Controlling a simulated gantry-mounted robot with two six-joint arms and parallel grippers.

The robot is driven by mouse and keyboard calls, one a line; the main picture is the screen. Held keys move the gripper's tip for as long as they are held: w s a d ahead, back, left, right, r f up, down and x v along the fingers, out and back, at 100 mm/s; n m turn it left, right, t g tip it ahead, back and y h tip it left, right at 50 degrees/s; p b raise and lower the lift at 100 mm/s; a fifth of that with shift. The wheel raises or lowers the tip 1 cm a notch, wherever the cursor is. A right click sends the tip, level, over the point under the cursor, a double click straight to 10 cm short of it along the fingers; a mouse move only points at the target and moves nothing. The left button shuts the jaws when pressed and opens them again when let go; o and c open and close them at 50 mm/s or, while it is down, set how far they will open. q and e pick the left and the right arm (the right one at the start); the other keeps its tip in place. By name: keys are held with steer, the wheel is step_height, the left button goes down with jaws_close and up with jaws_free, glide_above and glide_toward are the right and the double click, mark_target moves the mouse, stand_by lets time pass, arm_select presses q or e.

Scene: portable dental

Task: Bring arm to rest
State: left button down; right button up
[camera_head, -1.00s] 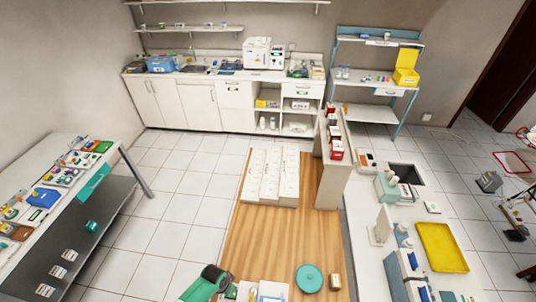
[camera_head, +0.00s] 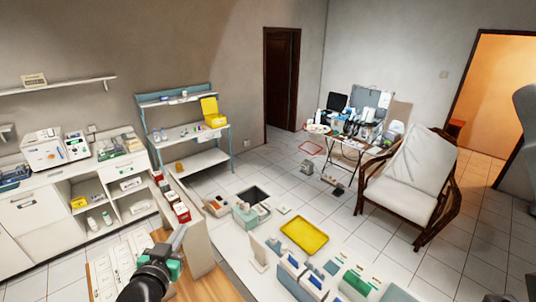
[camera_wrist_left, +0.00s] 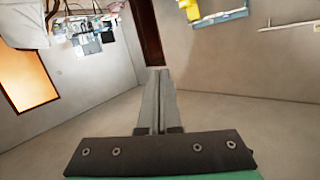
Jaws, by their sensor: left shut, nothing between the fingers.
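My left gripper (camera_head: 180,236) rises from the bottom left of the head view, its grey fingers pointing up and away over the wooden table top. In the left wrist view its two long fingers (camera_wrist_left: 157,74) lie together, shut, with nothing between them. They stand in the air, touching no object, with bare wall and a dark doorway behind. That wrist view looks upside down, with furniture along its top edge. My right gripper is in neither view.
The white counter (camera_head: 228,245) beside the wooden table holds a yellow tray (camera_head: 304,236) and several boxes. A teal shelf rack (camera_head: 185,131) stands behind. A wicker chair (camera_head: 412,185) and a cluttered folding table (camera_head: 345,142) stand right. Tiled floor between them is mostly clear.

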arm_select(q)
steer(key=s+d+r+t+h, duration=0.1)
steer(key=d+r+t, duration=0.1)
steer(key=r, duration=0.6)
steer(key=s+d+r+t, duration=0.2)
steer(key=r, duration=0.6)
steer(key=s+d+r+t+h, duration=0.1)
steer(key=s+r+t, duration=0.6)
steer(key=s+r, duration=1.3)
steer(key=shift+d+r+t+h, duration=0.4)
steer(key=shift+r, duration=0.5)
